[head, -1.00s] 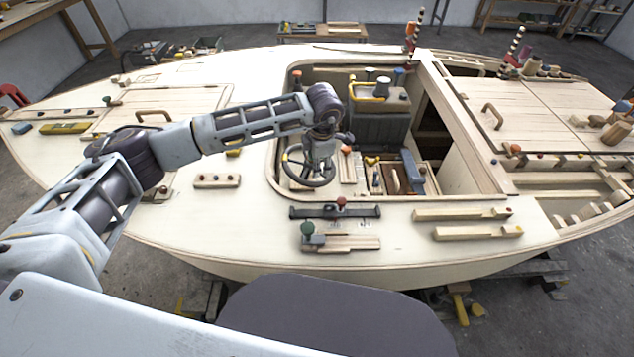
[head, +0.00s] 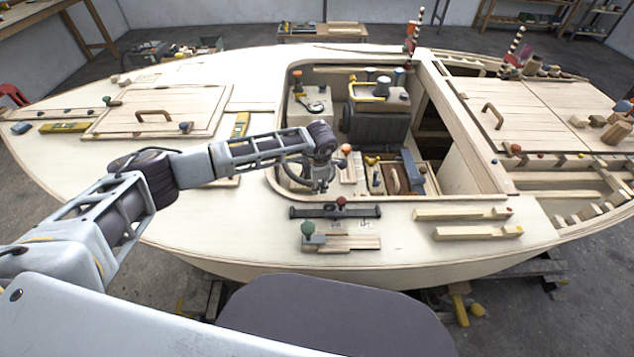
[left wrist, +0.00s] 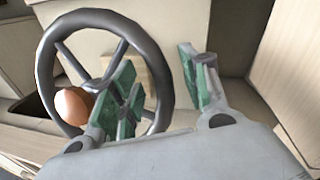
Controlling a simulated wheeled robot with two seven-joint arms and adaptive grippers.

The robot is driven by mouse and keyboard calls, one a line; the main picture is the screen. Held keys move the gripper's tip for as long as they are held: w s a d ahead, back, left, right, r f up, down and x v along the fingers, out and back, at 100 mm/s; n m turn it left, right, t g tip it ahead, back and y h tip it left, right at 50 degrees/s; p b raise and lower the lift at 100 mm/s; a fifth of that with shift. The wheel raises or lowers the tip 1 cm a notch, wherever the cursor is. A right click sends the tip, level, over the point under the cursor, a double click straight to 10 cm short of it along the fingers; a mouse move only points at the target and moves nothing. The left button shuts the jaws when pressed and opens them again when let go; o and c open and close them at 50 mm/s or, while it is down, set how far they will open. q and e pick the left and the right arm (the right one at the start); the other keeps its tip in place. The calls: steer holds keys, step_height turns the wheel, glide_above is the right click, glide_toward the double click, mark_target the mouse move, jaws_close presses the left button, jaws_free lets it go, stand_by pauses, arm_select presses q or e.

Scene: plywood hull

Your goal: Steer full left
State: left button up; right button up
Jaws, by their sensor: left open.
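The dark steering wheel (head: 283,173) stands in the cockpit, partly hidden by my left arm in the head view. In the left wrist view its grey rim (left wrist: 49,62), spokes and hub fill the left half. My left gripper (head: 319,184) is at the wheel. In the left wrist view the gripper (left wrist: 160,88) is open, with green-padded fingers. The right side of the rim passes between the fingers in the picture; contact cannot be told. One finger overlaps the hub and spokes. An orange-brown ball knob (left wrist: 73,105) shows at the rim's left; whether it is attached cannot be told.
An orange-topped lever (head: 346,149) stands close right of my gripper. A dark engine box (head: 375,125) is behind it. A green-knobbed slider (head: 308,230) and a dark rail (head: 335,212) lie on the near deck. The cockpit edge surrounds the wheel.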

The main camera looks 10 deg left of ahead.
arm_select(q)
steer(key=shift+f, duration=0.25)
steer(key=shift+c, duration=0.2)
arm_select(e)
steer(key=shift+s, duration=0.2)
arm_select(q)
jaws_close()
arm_select(e)
steer(key=shift+s, duration=0.1)
arm_select(q)
steer(key=shift+d, duration=0.2)
arm_select(e)
steer(key=shift+w+a, duration=0.1)
steer(key=shift+w, duration=0.4)
steer(key=shift+w, duration=0.1)
